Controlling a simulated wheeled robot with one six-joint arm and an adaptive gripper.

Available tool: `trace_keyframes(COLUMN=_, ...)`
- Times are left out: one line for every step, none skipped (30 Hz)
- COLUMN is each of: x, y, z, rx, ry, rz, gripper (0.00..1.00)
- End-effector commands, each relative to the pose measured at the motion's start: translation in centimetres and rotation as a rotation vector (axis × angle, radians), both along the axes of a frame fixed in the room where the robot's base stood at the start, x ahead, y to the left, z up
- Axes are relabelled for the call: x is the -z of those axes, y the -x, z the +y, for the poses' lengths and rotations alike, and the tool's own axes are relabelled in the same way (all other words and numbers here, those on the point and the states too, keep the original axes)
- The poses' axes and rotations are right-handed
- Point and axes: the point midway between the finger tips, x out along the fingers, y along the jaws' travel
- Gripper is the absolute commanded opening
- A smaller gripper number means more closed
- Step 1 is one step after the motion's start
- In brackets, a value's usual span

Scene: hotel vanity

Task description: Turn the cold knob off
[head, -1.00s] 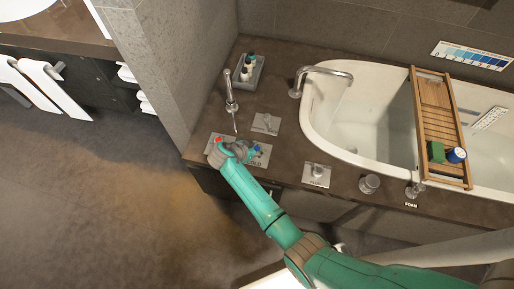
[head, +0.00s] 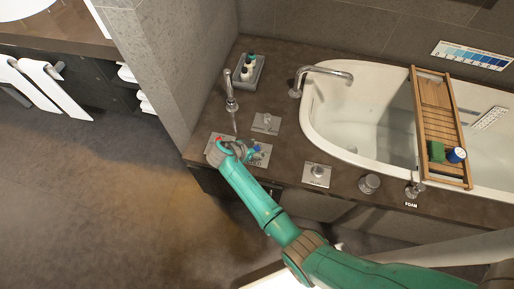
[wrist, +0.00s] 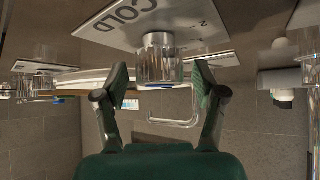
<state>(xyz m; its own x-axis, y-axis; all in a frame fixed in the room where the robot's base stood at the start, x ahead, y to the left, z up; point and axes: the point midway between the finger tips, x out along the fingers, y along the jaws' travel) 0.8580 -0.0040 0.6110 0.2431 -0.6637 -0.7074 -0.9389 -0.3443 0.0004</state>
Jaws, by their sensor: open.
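The cold knob (wrist: 160,62) is a chrome cylinder on a plate marked COLD (wrist: 128,18), seen upside down in the wrist view. In the head view that plate (head: 262,160) is mostly covered by my gripper (head: 236,151), with a bit of blue showing beside it. My gripper is open in the wrist view (wrist: 160,76), with one finger on each side of the knob in the picture and visible gaps. Contact is not apparent, and exact depth is hard to tell. A chrome faucet (head: 230,90) stands behind, with a thin pale streak below its tip.
Another plate with a knob (head: 266,122) lies behind my gripper. A labelled knob plate (head: 316,175) and a round knob (head: 369,184) are to the right. A tray of bottles (head: 248,73) and the bathtub (head: 312,125) with a wooden rack (head: 436,108) stand farther back.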

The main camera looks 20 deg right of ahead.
Motion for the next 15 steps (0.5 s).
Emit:
trace_keyframes(x=0.0, y=0.0, z=0.0, rx=0.0, ry=0.0, rz=0.0, gripper=0.7)
trace_keyframes(x=-0.1, y=0.0, z=0.1, rx=0.0, ry=0.0, rz=0.0, gripper=0.7)
trace_keyframes(x=-0.3, y=0.0, z=0.2, rx=-0.001, ry=0.0, rz=-0.001, gripper=0.7)
trace_keyframes(x=-0.4, y=0.1, z=0.4, rx=-0.001, ry=0.001, rz=-0.001, gripper=0.7)
trace_keyframes(x=-0.6, y=0.1, z=0.6, rx=-0.001, ry=0.0, rz=-0.002, gripper=0.7)
trace_keyframes(x=-0.9, y=0.3, z=0.9, rx=-0.003, ry=0.0, rz=-0.002, gripper=0.7)
trace_keyframes(x=-1.2, y=0.4, z=1.2, rx=-0.002, ry=0.0, rz=-0.002, gripper=0.7)
trace_keyframes(x=-1.6, y=0.5, z=1.6, rx=-0.002, ry=0.0, rz=-0.002, gripper=0.7)
trace_keyframes(x=-2.1, y=0.7, z=2.0, rx=-0.003, ry=-0.001, rz=-0.003, gripper=0.7)
trace_keyframes(x=-2.5, y=0.8, z=2.4, rx=-0.002, ry=-0.001, rz=-0.003, gripper=0.7)
trace_keyframes(x=-2.9, y=0.9, z=2.9, rx=-0.004, ry=0.0, rz=-0.004, gripper=0.7)
trace_keyframes(x=-3.6, y=1.1, z=3.4, rx=-0.002, ry=-0.001, rz=-0.003, gripper=0.7)
trace_keyframes(x=-4.0, y=1.3, z=3.8, rx=-0.004, ry=-0.001, rz=-0.003, gripper=0.7)
trace_keyframes(x=-4.4, y=1.5, z=4.3, rx=-0.003, ry=-0.001, rz=-0.003, gripper=0.7)
trace_keyframes(x=-5.0, y=1.6, z=4.8, rx=-0.004, ry=-0.001, rz=-0.003, gripper=0.7)
